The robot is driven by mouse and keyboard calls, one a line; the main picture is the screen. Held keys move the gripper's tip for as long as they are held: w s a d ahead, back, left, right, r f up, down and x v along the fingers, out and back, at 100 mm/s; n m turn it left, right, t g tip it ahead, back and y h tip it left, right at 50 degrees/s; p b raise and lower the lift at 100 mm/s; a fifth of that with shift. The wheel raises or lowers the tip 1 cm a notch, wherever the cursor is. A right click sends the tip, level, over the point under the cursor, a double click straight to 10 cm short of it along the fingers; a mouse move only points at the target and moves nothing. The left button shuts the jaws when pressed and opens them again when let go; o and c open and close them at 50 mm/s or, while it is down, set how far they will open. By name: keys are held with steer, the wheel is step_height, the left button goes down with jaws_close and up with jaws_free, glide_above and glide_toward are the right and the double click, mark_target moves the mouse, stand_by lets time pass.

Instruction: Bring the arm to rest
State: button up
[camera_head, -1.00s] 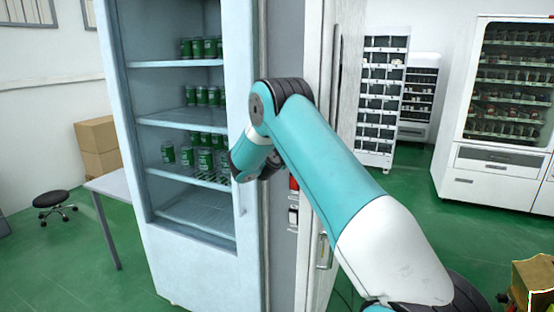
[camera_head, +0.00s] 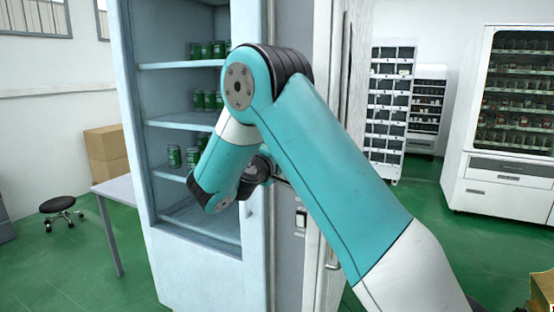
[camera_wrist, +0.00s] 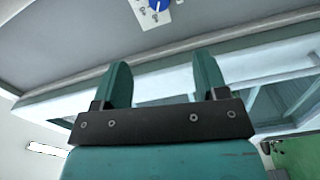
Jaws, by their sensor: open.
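My gripper (camera_wrist: 162,80) shows in the wrist view with its two teal fingers spread apart and nothing between them. Beyond the fingers are the pale edge of a cabinet and a grey panel with a blue round knob (camera_wrist: 157,5). In the head view my teal and white arm is bent at a high elbow, with its forearm hanging down to the left in front of the white cabinet. The gripper's fingers cannot be made out there.
The white cabinet (camera_head: 205,275) holds green cans (camera_head: 207,50) on several shelves. A grey table (camera_head: 115,188) and a black stool (camera_head: 57,204) stand left. A white shelf rack (camera_head: 388,110) and a vending machine (camera_head: 500,190) stand right. Green floor is open between.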

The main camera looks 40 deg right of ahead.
stand_by(0.4)
steer(key=s+a+f+g+y, duration=0.1)
steer(key=s+a+f+y, duration=0.25)
steer(key=a+y, duration=0.5)
steer(key=s+a+f+g+y, duration=0.1)
steer(key=s+a+f+y, duration=0.3)
steer(key=a, duration=0.7)
steer(key=s+a+r+n+g+y, duration=0.1)
steer(key=s+a+n+g+y, duration=0.1)
steer(key=s+a+y, duration=0.2)
steer(key=s+a+r+n+g+y, duration=0.2)
steer(key=s+a, duration=0.9)
steer(key=s, duration=0.7)
steer(key=shift+a+r+g+y, duration=0.2)
steer(key=shift+g+y, duration=0.3)
steer(key=shift+y, duration=0.65)
steer(key=shift+s, duration=0.1)
